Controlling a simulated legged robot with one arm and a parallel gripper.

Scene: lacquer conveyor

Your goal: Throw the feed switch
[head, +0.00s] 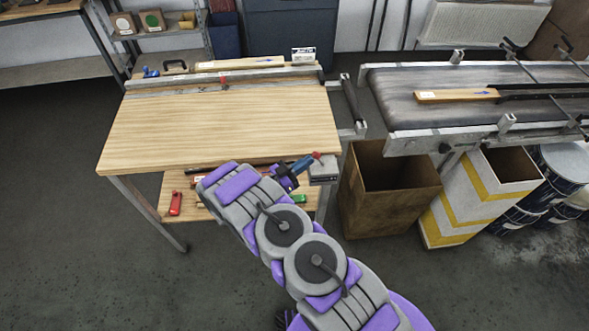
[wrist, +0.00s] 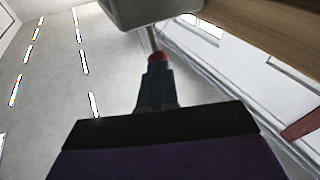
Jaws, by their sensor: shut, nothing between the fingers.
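The feed switch is a small grey box (head: 323,171) at the right front corner of the wooden table, with a red-tipped lever (head: 317,155). In the wrist view the underside of the grey box (wrist: 150,10) fills the top edge. Its thin metal lever ends in a red tip (wrist: 158,57). My gripper (head: 306,162) is shut and empty, reaching the lever from the left in the head view. In the wrist view my fingertips (wrist: 156,72) are right at the red tip. I cannot tell whether they touch it.
The wooden table (head: 220,130) has a lower shelf with a red tool (head: 175,203). A conveyor (head: 440,105) carrying a wooden piece (head: 457,96) is at right. Below it stand a brown bin (head: 385,205), a yellow-striped white bin (head: 462,215) and drums (head: 565,165). Floor at left is clear.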

